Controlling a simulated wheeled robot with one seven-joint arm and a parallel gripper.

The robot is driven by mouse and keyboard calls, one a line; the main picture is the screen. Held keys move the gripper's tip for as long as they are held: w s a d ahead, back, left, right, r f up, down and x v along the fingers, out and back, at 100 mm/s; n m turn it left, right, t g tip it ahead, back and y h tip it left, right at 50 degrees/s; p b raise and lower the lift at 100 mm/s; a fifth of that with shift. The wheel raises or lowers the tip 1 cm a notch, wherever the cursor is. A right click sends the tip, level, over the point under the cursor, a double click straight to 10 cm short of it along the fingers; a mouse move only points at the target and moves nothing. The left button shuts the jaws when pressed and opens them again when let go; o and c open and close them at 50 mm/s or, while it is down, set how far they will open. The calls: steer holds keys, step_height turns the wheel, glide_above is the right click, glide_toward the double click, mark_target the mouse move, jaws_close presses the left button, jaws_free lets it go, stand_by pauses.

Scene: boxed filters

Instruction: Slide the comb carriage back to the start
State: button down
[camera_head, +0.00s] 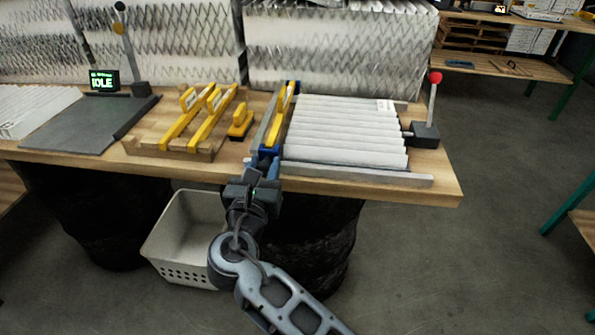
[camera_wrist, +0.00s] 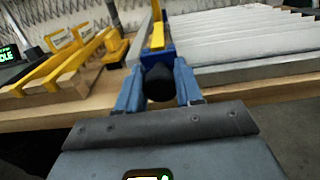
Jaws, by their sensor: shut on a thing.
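The comb carriage (camera_head: 281,112) is a narrow bar with a yellow strip and blue end, standing at the left end of the white pleated filter pack (camera_head: 345,131). It also shows in the wrist view (camera_wrist: 157,37), with a round black knob (camera_wrist: 158,84) at its near end. My gripper (camera_head: 266,160) is at the carriage's near end, by the bench's front edge. In the wrist view its blue fingers (camera_wrist: 158,76) are shut on the knob, one on each side. The carriage's underside is hidden.
A wooden rack with yellow combs (camera_head: 171,137) and a small yellow block (camera_head: 240,124) stand left of the carriage. A red-topped lever (camera_head: 433,92) stands right of the pleats. A grey rail (camera_head: 350,177) runs along the front. A display (camera_head: 104,81) reads IDLE. A white basket (camera_head: 172,232) is below.

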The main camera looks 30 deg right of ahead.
steer(key=shift+w+a, duration=0.4)
steer(key=shift+a, duration=0.25)
steer(key=shift+w+a, duration=0.4)
steer(key=shift+a, duration=0.2)
steer(key=shift+a+r, duration=0.1)
steer(key=c, duration=0.8)
jaws_free()
steer(key=shift+w, duration=0.1)
steer(key=shift+o, duration=0.2)
steer(key=v, duration=0.7)
steer(key=shift+s+a+b, duration=0.2)
steer(key=shift+s+b, duration=0.15)
steer(key=shift+b, duration=0.1)
